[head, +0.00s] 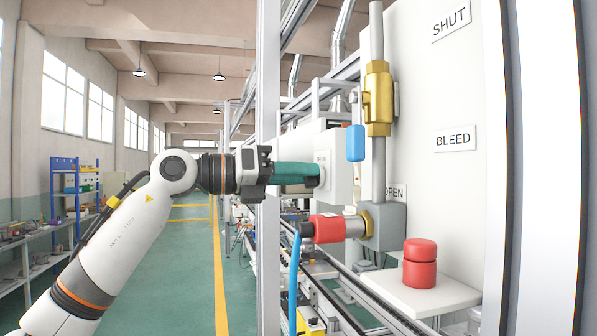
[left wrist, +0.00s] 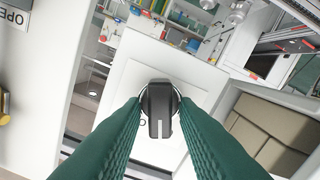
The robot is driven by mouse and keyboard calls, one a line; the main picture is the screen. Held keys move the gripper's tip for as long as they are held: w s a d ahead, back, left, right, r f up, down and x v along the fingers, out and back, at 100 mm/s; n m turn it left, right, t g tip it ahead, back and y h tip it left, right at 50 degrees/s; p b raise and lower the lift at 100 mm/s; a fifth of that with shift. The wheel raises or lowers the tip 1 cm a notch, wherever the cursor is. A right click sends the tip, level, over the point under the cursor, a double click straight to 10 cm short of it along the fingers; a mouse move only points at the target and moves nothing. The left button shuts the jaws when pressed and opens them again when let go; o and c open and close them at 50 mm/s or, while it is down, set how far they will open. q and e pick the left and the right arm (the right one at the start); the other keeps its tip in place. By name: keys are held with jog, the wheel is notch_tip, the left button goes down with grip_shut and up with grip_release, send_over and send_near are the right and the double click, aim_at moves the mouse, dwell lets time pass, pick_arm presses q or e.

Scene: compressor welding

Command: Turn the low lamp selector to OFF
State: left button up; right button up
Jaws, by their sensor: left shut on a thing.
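The lamp selector is a black knob (left wrist: 160,100) with a white pointer line, on a square white plate (left wrist: 125,85) in the left wrist view. The line points to the bottom of that picture. My left gripper (head: 318,175) has long green fingers, which are shut on the knob from both sides. They also show in the left wrist view (left wrist: 160,113). Small lettering on the box is partly covered and too small to read surely. My right gripper is out of view.
A grey upright post (head: 269,80) stands close to my left gripper. To the right are a brass valve (head: 378,98) with a blue handle (head: 356,143), a red-and-silver fitting (head: 328,228) with a blue hose, and a red knob (head: 420,264). The left aisle floor is clear.

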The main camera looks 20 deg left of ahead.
pick_arm(q)
jog(key=shift+n, duration=0.6)
jog(key=o, duration=0.7)
jog(key=shift+a, duration=0.1)
jog(key=b+v, duration=0.4)
jog(key=v, duration=0.8)
